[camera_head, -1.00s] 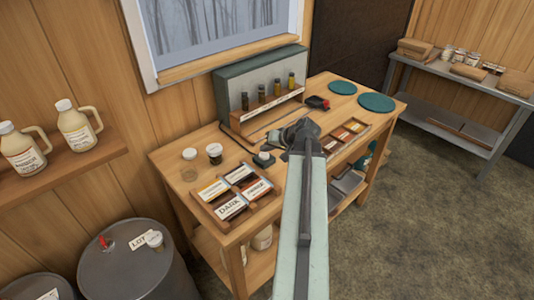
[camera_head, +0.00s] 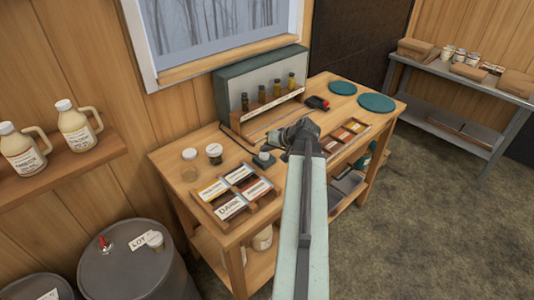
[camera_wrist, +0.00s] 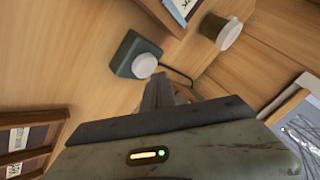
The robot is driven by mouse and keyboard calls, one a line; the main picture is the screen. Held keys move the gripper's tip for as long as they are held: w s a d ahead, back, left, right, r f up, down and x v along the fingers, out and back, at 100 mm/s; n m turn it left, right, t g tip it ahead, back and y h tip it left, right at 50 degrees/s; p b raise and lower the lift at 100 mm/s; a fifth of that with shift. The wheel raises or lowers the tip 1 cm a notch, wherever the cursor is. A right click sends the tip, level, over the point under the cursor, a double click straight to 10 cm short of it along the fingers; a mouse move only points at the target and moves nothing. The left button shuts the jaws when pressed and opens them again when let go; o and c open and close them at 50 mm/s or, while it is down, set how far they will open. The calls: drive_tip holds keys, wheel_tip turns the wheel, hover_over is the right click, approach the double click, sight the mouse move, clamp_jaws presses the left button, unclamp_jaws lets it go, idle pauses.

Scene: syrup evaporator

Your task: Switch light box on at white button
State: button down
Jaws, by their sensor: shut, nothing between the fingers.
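The white button (camera_head: 264,156) is a round cap on a small dark green switch box (camera_head: 261,163) on the wooden table. In the wrist view the button (camera_wrist: 144,65) and its box (camera_wrist: 125,48) lie just beyond my fingertips. The light box (camera_head: 228,90) is a green case with a pale grey front panel, at the back of the table. I cannot tell whether its panel is lit. My gripper (camera_head: 284,145) is shut and empty, just right of the button. In the wrist view its fingers (camera_wrist: 157,85) point toward the button, and contact is not clear.
Several vials stand on a ledge before the light box. A second card tray (camera_head: 333,148) is at right. A dark cable (camera_wrist: 178,74) leaves the switch box.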

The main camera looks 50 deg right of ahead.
sight(266, 156)
drive_tip(key=shift+f, duration=0.1)
idle(0.3)
drive_tip(key=shift+f+b, duration=0.35)
drive_tip(key=shift+b, duration=0.1)
drive_tip(key=shift+f+b, duration=0.3)
drive_tip(key=shift+r, duration=0.1)
idle(0.3)
drive_tip(key=shift+r+p, duration=0.7)
drive_tip(key=shift+p, duration=0.1)
wheel_tip(266, 156, up, 6)
drive_tip(key=p, duration=0.6)
